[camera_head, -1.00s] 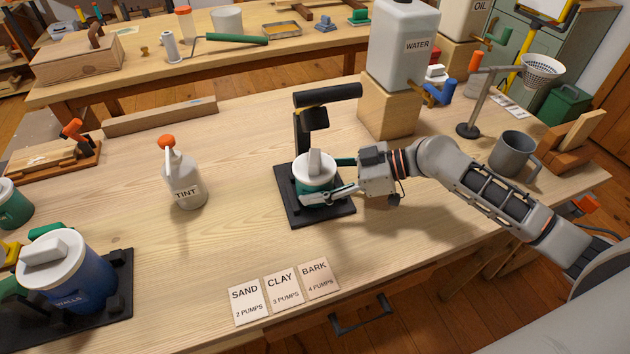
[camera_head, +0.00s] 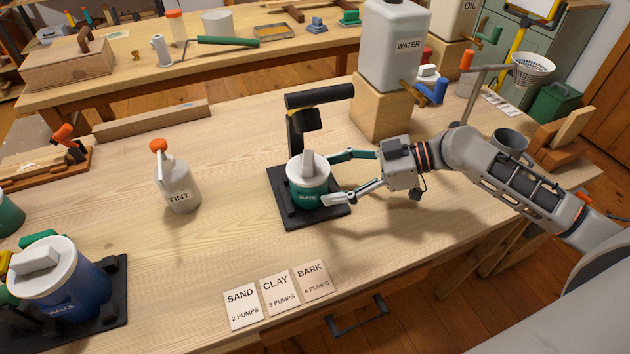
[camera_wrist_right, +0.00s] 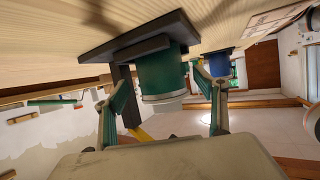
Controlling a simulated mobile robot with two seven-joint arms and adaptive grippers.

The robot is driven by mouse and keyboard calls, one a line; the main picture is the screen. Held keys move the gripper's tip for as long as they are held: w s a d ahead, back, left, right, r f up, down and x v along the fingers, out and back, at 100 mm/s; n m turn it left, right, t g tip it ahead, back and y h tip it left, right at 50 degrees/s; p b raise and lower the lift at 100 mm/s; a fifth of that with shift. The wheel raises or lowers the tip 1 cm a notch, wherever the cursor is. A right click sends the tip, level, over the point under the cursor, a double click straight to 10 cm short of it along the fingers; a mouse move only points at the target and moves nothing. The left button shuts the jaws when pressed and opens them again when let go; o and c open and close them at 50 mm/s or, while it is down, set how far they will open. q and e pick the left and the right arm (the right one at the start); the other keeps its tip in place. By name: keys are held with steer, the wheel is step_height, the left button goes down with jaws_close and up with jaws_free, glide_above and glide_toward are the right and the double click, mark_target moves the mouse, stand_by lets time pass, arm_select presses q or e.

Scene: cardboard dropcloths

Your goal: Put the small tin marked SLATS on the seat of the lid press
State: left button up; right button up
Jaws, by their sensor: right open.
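The small green tin marked SLATS (camera_head: 307,191), with a white lid and handle, stands upright on the black base of the lid press (camera_head: 283,205), below its raised black arm. My right gripper (camera_head: 328,178) is open, with one finger on each side behind and in front of the tin's right side. In the right wrist view the green tin (camera_wrist_right: 163,68) shows between the two spread fingers of my gripper (camera_wrist_right: 165,90), with gaps beside it. My left gripper is not in view.
A white TINT bottle (camera_head: 182,188) stands to the left of the press. A blue WALLS tin (camera_head: 62,285) is at the lower left. SAND, CLAY and BARK cards (camera_head: 276,292) lie at the front edge. The WATER container (camera_head: 397,50) stands behind on a wooden block (camera_head: 381,106).

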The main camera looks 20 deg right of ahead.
steer(key=v, duration=0.6)
steer(key=shift+s+d, duration=0.1)
stand_by(0.4)
